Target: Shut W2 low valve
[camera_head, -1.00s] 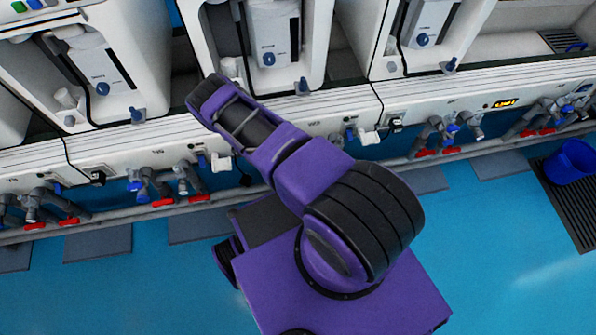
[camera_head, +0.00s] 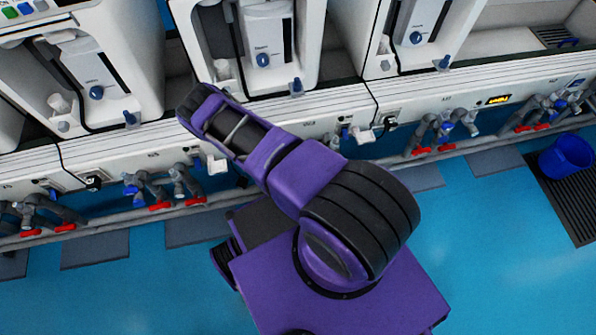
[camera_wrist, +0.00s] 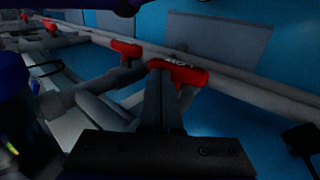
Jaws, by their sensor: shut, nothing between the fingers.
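In the wrist view my gripper (camera_wrist: 160,90) is shut, its dark fingers together and reaching up from the bottom middle. The fingertips are right at a red valve handle (camera_wrist: 185,73) with small white lettering that I cannot read clearly. I cannot tell whether they touch it. A second red handle (camera_wrist: 126,47) lies farther off to the left on the same pipework. In the head view my gripper is hidden behind my arm. Red handles (camera_head: 160,206) and (camera_head: 195,202) hang under the panel left of my arm, with more farther along. No W2 label is readable.
A blue knob (camera_wrist: 18,100) stands close on the left in the wrist view. A pale pipe (camera_wrist: 235,82) runs behind the handles. In the head view, white test stations (camera_head: 265,40) line the back, a blue bucket (camera_head: 566,157) stands right, and blue floor is open in front.

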